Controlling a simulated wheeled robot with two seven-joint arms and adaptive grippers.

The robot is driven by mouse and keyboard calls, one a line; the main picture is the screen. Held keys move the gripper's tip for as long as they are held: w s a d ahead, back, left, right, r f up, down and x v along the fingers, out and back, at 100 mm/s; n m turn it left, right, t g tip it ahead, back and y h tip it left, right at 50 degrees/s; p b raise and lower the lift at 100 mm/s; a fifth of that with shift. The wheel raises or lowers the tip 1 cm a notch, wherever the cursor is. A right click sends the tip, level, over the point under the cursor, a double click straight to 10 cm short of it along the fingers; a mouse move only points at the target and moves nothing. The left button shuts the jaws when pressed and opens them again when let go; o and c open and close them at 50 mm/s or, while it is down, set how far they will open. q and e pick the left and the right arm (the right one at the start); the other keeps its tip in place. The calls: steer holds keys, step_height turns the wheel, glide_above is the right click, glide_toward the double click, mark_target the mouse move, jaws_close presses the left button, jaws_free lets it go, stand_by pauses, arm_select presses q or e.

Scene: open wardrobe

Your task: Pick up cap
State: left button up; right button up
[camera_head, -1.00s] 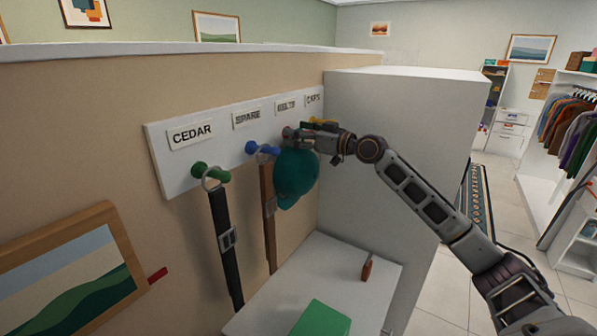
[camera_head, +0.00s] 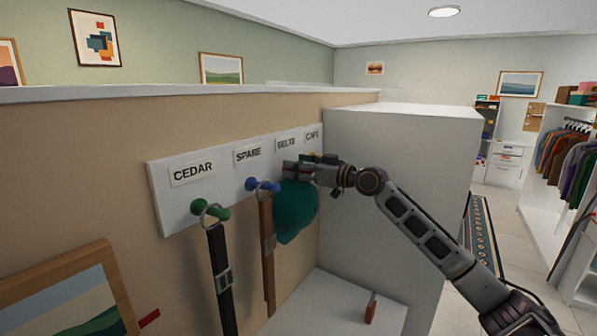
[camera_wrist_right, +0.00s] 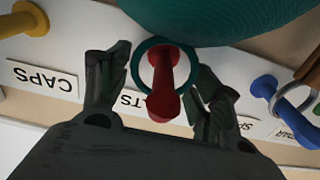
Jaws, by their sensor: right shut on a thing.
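The teal cap (camera_head: 296,212) hangs at the BELTS place on the white peg board. In the right wrist view the cap (camera_wrist_right: 215,18) fills the top edge, and its teal ring (camera_wrist_right: 139,70) is around a red peg (camera_wrist_right: 160,90). My right gripper (camera_head: 292,169) is at the cap's top, in front of the board. The gripper hides the red peg in the head view. My left gripper is out of view.
A black belt (camera_head: 222,280) hangs by a ring on the green peg (camera_head: 207,207). A brown belt (camera_head: 268,255) hangs from the blue peg (camera_head: 262,185), close left of the cap. A yellow peg (camera_wrist_right: 22,18) is under CAPS. A white cabinet (camera_head: 400,150) stands right.

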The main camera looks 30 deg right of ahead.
steer(key=shift+r, duration=0.25)
steer(key=shift+s+d+f, duration=0.15)
steer(key=shift+s+d, duration=0.15)
steer(key=shift+s, duration=0.1)
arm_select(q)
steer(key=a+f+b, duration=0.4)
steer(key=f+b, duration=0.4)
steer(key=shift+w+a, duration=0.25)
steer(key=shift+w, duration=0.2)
arm_select(e)
steer(key=v, duration=1.7)
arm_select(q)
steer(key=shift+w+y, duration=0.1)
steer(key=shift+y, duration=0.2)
